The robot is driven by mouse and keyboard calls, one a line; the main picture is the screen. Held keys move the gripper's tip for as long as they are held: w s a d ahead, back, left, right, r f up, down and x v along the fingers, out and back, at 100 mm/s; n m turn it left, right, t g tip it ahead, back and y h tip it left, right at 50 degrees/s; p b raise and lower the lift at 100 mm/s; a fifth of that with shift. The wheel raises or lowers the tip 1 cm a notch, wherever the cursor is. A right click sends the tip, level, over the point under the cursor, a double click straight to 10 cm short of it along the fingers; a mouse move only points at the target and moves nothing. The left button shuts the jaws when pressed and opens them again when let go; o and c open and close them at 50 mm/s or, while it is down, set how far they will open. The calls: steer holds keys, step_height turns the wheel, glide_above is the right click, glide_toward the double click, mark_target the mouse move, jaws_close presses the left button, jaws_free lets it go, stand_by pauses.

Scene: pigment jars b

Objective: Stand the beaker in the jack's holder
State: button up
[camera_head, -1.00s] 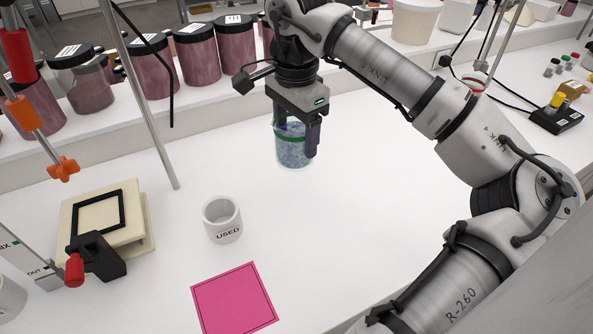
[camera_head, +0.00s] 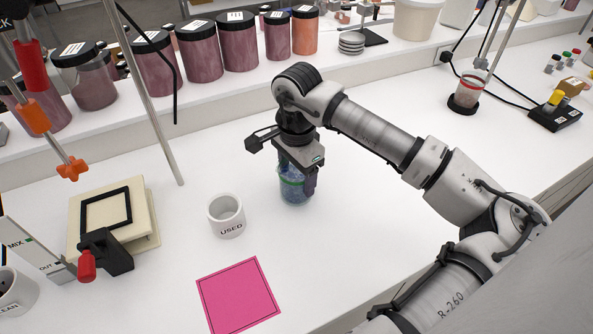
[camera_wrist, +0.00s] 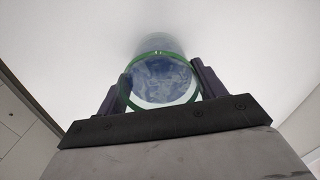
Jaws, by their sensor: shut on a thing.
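The beaker (camera_head: 293,192) is clear glass with a green band and blue-looking contents. My gripper (camera_head: 299,183) is shut on it from above, with dark fingers on either side. The beaker looks upright, over the white bench to the right of the USED cup; whether it touches the bench I cannot tell. In the wrist view the beaker (camera_wrist: 160,72) sits between both fingers of my gripper (camera_wrist: 164,84). The jack (camera_head: 146,235) is a cream platform at the left with a black square frame as holder (camera_head: 107,191) on top. The holder looks empty.
A white USED cup (camera_head: 227,218) stands between the jack and the beaker. A pink square mat (camera_head: 239,295) lies in front. A metal rod (camera_head: 157,110) and an orange-knobbed clamp (camera_head: 70,168) rise near the jack. Jars (camera_head: 200,52) line the back ledge.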

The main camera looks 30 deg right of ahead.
steer(key=shift+f+b, duration=0.15)
steer(key=shift+b, duration=0.15)
steer(key=o, duration=1.2)
steer(key=shift+o, duration=0.2)
